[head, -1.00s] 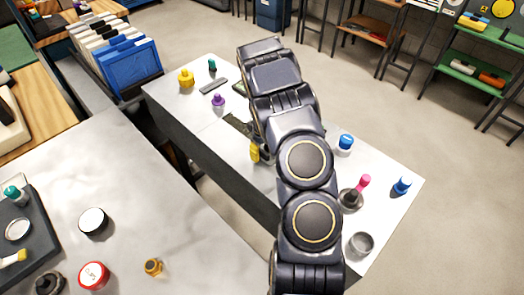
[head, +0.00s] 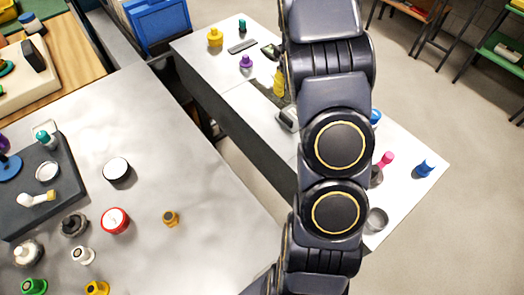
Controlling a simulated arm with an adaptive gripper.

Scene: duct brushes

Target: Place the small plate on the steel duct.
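I cannot tell for sure which thing is the small plate. A small round silvery dish (head: 47,171) lies on a dark tray (head: 62,206) at the left, and a round grey metal dish (head: 377,219) stands on the long bench at the right. The steel duct is not clearly identifiable; the long pale-topped block (head: 226,82) with a dark side, beyond the grey table, may be it. My arm crosses the right half of the view and hides part of that block. My gripper does not show, so its state and any load are hidden.
Yellow (head: 215,38), purple (head: 246,62), pink (head: 387,160) and blue (head: 424,169) items stand on the long block. The table's middle is mostly clear.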

